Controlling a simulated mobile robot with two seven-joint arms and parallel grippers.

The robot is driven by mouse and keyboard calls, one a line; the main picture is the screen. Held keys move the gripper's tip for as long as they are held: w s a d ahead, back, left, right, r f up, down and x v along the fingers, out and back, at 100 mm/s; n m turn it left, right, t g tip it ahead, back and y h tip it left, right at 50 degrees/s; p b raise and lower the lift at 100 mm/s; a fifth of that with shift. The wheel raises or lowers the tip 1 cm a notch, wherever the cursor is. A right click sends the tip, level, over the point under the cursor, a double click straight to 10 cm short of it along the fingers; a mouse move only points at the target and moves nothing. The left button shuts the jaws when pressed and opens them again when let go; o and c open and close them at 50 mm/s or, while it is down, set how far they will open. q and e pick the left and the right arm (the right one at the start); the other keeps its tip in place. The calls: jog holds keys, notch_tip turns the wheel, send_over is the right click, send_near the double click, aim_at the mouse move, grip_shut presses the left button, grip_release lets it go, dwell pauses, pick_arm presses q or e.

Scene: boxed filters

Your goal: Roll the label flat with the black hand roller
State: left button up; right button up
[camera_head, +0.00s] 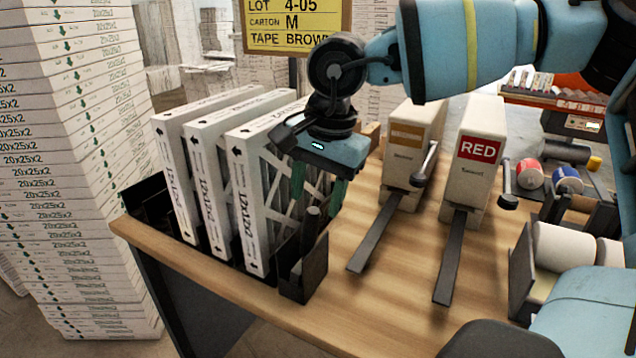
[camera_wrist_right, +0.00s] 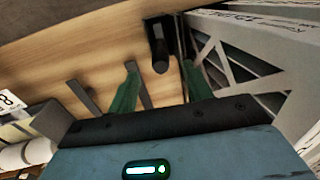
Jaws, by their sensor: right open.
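A black upright cylinder (camera_head: 313,213), which looks like the handle of the black hand roller, stands in a black holder (camera_head: 303,268) at the front end of the filter rack. My right gripper (camera_head: 318,190) is open and empty, pointing down just above it. In the right wrist view the dark cylinder (camera_wrist_right: 160,62) shows between the two green fingertips, with no visible grip on it. The roller's lower part is hidden in the holder. Three white boxed filters (camera_head: 205,185) stand upright in the rack, their printed ends facing me. I cannot make out a separate label on them.
The nearest filter stands close beside my right fingers. Two cream dispensers, one with an orange label (camera_head: 407,140) and one marked RED (camera_head: 478,150), stand on the wooden table (camera_head: 400,285) to the right. Rolls (camera_head: 562,245) sit at the right edge. Stacked cartons (camera_head: 75,180) rise at left.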

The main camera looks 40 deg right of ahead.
aim_at(314, 211)
jog(key=shift+w+a+f, duration=0.1)
jog(key=shift+w+f, duration=0.1)
jog(key=shift+f, duration=0.9)
jog(key=shift+w+d+f, duration=0.1)
jog(key=shift+w+f, duration=0.1)
jog(key=shift+f, duration=0.95)
jog(key=shift+w+a+f, duration=0.1)
jog(key=shift+w+f, duration=0.1)
jog(key=shift+f, duration=0.9)
grip_shut()
jog(key=c, duration=0.7)
grip_release()
jog(key=c, duration=1.5)
grip_release()
jog(key=shift+r, duration=0.1)
jog(key=c, duration=1.1)
grip_release()
jog(key=shift+s+r, duration=0.15)
jog(key=shift+r, duration=0.05)
jog(key=c, duration=1.1)
grip_release()
